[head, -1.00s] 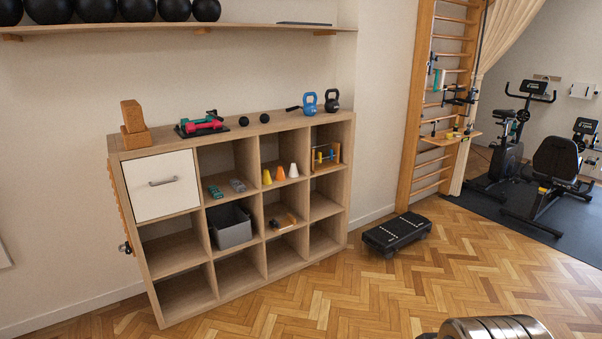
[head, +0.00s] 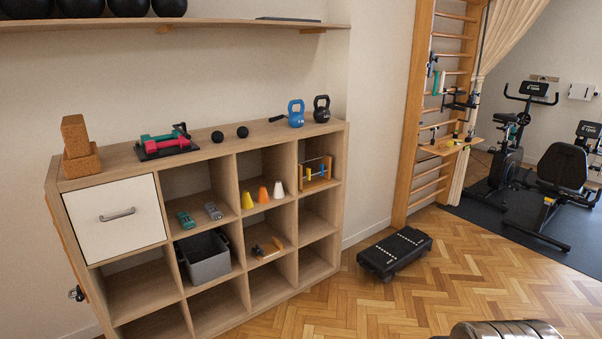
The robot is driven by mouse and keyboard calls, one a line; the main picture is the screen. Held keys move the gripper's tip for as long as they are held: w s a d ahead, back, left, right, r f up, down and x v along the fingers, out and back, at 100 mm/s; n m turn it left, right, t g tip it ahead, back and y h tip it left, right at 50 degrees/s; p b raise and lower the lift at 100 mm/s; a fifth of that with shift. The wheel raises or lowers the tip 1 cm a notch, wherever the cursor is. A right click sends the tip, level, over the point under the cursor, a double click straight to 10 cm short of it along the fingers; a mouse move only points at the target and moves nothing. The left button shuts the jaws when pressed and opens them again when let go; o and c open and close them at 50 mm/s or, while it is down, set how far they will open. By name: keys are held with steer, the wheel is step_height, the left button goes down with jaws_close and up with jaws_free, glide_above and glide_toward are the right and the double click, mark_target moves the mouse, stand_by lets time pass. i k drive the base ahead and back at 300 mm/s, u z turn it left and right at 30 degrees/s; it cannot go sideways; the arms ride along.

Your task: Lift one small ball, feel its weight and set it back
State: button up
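Two small black balls sit side by side on top of the wooden cube shelf (head: 340,160). The left ball (head: 217,136) is a little nearer to the dumbbell rack. The right ball (head: 242,131) is nearer to the kettlebells. Both rest on the shelf top with nothing over them. My gripper is not in view; only a rounded metallic part of my own body shows at the bottom right.
On the shelf top stand cork blocks (head: 80,158), dumbbells on a black tray (head: 164,141), a blue kettlebell (head: 296,114) and a black kettlebell (head: 321,109). A black step platform (head: 395,253) lies on the floor right of the shelf. Parquet before it is clear.

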mark_target(242, 132)
steer(key=u, duration=0.15)
steer(key=i, duration=1.75)
steer(key=u, duration=0.75)
steer(key=i, duration=0.75)
steer(key=u, duration=0.65)
steer(key=i, duration=0.8)
steer(key=u, duration=0.25)
